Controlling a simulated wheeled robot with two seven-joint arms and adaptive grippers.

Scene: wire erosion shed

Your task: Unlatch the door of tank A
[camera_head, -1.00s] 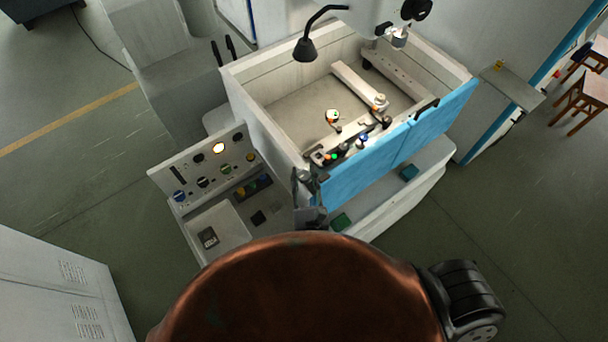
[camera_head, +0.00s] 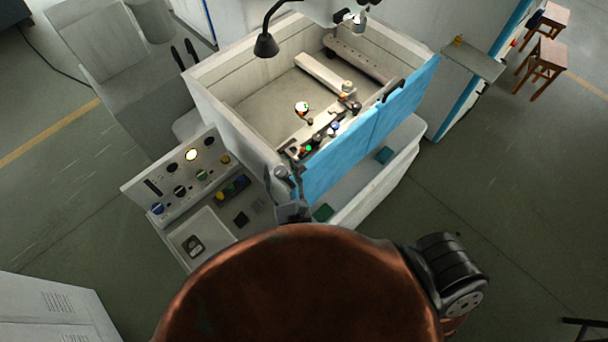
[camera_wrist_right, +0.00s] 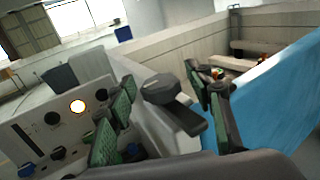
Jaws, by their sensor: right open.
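The blue door (camera_head: 340,155) stands upright along the front of the open-topped grey tank (camera_head: 235,115); it also shows at the right in the right wrist view (camera_wrist_right: 285,95). A dark grey latch with a round knob (camera_wrist_right: 163,88) and a short lever is at the tank's front left corner, beside the door's left end. My right gripper (camera_head: 290,195) is at that corner, partly hidden by my copper-coloured body part. In the wrist view its green-padded fingers (camera_wrist_right: 160,100) are open, one on each side of the latch; contact cannot be told. My left gripper is not in view.
A control panel (camera_head: 165,190) with knobs and a lit yellow lamp stands close left of the latch. A black lamp (camera_head: 266,45) hangs over the tank. Fixtures (camera_head: 325,75) lie inside it. Stools (camera_head: 545,58) stand far right.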

